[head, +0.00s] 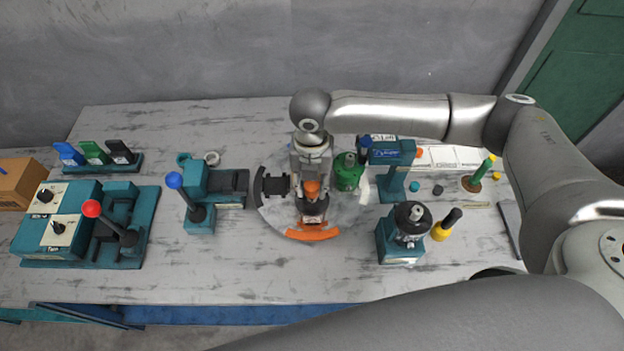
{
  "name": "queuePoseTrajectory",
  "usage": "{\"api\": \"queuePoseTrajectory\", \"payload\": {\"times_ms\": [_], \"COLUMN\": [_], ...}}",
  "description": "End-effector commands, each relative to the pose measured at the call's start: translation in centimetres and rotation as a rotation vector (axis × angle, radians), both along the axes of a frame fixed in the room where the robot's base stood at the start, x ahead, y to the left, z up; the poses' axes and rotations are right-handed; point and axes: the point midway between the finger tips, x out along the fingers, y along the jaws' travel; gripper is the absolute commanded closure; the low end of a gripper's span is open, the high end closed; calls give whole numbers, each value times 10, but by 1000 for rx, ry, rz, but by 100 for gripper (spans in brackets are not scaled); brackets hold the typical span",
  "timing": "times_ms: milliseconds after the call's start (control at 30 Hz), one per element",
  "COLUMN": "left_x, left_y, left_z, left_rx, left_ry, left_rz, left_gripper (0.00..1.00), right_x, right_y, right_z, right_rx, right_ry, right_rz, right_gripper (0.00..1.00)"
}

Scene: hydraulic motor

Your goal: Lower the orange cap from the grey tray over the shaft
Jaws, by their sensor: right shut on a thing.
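An orange cap (312,187) shows between the fingers of my right gripper (312,193), which reaches down over the round grey tray (268,211). The gripper is shut on the cap. A dark part shows just below the cap, and I cannot tell if the cap touches it or the tray. The tray has an orange section (312,234) at its front and a black section (274,186) at its left. On a teal base to the right stands a black unit (411,220) with a grey top; I cannot tell for sure which part is the shaft. My left gripper is out of view.
A green piece (348,172) stands close right of the gripper. A blue-knobbed lever (175,181) stands left, and a red-knobbed control box (92,209) farther left. A yellow-and-black piece (447,225) stands right of the black unit. The table's front middle is clear.

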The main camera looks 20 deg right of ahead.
Motion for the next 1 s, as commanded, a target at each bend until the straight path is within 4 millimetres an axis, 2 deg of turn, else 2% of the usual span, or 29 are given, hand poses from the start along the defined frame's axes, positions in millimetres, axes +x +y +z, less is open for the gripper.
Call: {"api": "queuePoseTrajectory", "payload": {"times_ms": [200, 467, 500, 700, 900, 933, 1000], "left_x": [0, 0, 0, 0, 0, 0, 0], "left_y": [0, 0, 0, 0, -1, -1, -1], "left_z": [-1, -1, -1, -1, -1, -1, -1], "left_rx": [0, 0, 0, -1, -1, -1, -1], "left_ry": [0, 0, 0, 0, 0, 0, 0], "left_rz": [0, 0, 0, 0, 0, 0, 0], "left_gripper": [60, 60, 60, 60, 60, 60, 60], "right_x": [0, 0, 0, 0, 0, 0, 0], "right_y": [0, 0, 0, 0, 0, 0, 0], "right_z": [-9, -10, -10, -10, -10, -10, -10], "right_rx": [0, 0, 0, 0, 0, 0, 0], "right_ry": [0, 0, 0, 0, 0, 0, 0], "right_rz": [0, 1, 1, 0, 0, 0, 0], "right_gripper": [78, 78, 67, 43, 43, 42, 33]}}
